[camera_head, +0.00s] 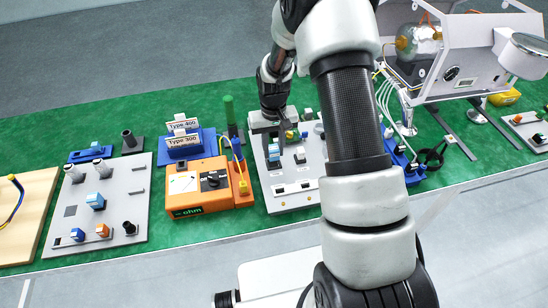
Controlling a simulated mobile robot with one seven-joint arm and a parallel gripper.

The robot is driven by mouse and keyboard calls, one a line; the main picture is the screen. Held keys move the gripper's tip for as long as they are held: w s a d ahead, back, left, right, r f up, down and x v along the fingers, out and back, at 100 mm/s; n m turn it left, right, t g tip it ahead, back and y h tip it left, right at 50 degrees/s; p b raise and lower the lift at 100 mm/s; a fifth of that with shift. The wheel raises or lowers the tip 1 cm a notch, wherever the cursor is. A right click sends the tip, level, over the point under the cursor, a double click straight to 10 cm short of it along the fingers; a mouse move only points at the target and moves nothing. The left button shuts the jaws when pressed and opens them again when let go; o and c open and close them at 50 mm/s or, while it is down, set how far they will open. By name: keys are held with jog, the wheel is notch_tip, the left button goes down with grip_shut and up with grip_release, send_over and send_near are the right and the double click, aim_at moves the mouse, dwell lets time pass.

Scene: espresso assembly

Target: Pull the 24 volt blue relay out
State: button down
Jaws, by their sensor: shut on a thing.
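My gripper (275,144) is over the light grey board (293,190) in the middle of the table, pointing down. Its fingers are shut on a small blue block, which I take to be the blue relay (273,152). The fingers hide most of it, and its voltage marking cannot be read. I cannot tell whether it still sits in its socket or is lifted clear. A blue and white block (299,155) stands on the same board, just right of my gripper.
An orange ohm meter (198,187) stands left of the board. Blue type holders (187,145) are behind it. Another grey board (97,205) with blue and orange parts lies further left. The espresso machine (455,65) stands at right. My arm hides part of the middle.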

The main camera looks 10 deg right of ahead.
jog(key=shift+r+p, duration=0.55)
jog(key=shift+r, duration=0.65)
jog(key=shift+r+p, duration=0.75)
jog(key=shift+r, duration=0.75)
